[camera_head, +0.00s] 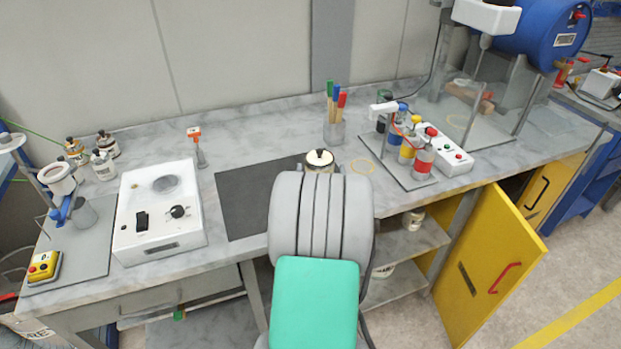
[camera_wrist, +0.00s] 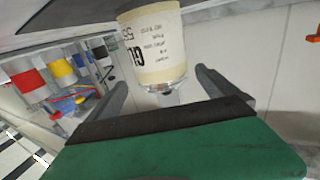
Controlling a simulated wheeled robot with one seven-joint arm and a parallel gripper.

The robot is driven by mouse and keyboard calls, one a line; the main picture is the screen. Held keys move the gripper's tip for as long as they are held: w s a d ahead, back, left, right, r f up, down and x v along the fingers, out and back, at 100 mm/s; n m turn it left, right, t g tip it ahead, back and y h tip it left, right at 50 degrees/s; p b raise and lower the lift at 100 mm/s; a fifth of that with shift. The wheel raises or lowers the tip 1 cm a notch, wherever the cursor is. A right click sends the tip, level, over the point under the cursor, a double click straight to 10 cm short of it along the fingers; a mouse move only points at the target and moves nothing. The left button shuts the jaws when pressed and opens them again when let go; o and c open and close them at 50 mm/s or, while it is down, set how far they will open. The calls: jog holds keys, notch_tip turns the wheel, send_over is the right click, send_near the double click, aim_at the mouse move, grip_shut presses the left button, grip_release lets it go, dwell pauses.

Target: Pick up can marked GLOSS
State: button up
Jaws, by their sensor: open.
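A cream can (camera_wrist: 152,50) with dark lettering, of which a large "GL" can be made out, fills the upper middle of the wrist view. It appears upside down there, with its knob toward the gripper. My gripper (camera_wrist: 160,78) is open, with one finger to each side of the can's knob end. I cannot tell whether the fingers touch it. In the head view a can top with a black knob (camera_head: 320,157) shows just beyond my grey arm, at the dark mat's right edge.
The dark mat (camera_head: 255,195) lies on the marble-look bench. Coloured bottles (camera_head: 408,149) stand on a tray to the right. A white device (camera_head: 160,212) is on the left. A yellow cabinet door (camera_head: 492,270) hangs open.

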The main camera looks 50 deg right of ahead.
jog(key=shift+d+f, duration=0.15)
jog(key=shift+d, duration=0.05)
jog(key=p+x, duration=0.1)
jog(key=x, duration=0.4)
jog(key=p+x, duration=0.1)
jog(key=x, duration=0.1)
jog(key=shift+w+d+r+p, duration=0.1)
jog(key=shift+w+r+p, duration=0.2)
jog(key=shift+w+r, duration=0.1)
jog(key=c, duration=2.1)
jog(key=shift+r, duration=0.1)
grip_shut()
